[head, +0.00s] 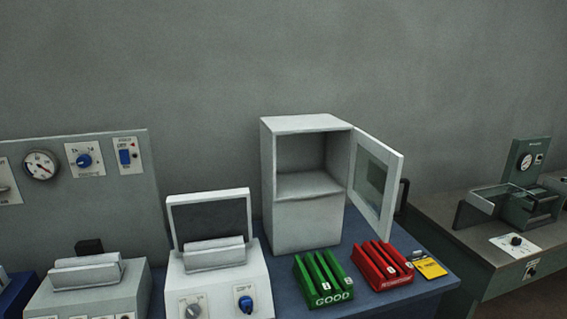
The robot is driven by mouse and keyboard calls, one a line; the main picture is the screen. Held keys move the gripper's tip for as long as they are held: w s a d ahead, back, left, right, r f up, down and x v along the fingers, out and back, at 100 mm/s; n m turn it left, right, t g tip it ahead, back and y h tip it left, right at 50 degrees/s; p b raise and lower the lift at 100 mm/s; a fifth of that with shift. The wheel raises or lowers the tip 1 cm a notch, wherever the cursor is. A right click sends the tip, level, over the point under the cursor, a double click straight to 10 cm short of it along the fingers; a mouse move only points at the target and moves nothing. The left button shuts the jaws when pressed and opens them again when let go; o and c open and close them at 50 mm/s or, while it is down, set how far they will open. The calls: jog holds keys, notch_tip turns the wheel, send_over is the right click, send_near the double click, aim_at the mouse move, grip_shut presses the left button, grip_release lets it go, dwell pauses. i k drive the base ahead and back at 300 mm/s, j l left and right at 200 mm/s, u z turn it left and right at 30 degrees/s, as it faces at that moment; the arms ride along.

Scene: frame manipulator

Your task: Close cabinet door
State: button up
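The white cabinet (302,220) stands upright on the blue table against the grey wall. Its door (377,186), a white frame with a dark glass pane, is hinged on the right side and swung wide open toward the front. The upper compartment (301,155) is open to view and looks empty, with a shelf at its bottom. The front below it is a plain closed panel. My gripper and arm are not in view.
In front of the cabinet sit a green rack (323,279) marked GOOD and a red rack (381,265). A yellow item (430,268) lies beside the red one. A white machine (218,280) with a raised lid is left. A green-grey machine (515,205) stands right.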

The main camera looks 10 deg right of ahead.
aim_at(387, 183)
jog(key=i+l+u, duration=0.1)
jog(key=l+u, duration=0.15)
jog(key=l, duration=0.8)
jog(key=l+u, duration=0.25)
jog(key=l, duration=0.75)
jog(key=k+l+u, duration=0.2)
jog(key=l, duration=0.85)
jog(key=i+u, duration=0.1)
jog(key=u, duration=1.2)
jog(key=z, duration=1.3)
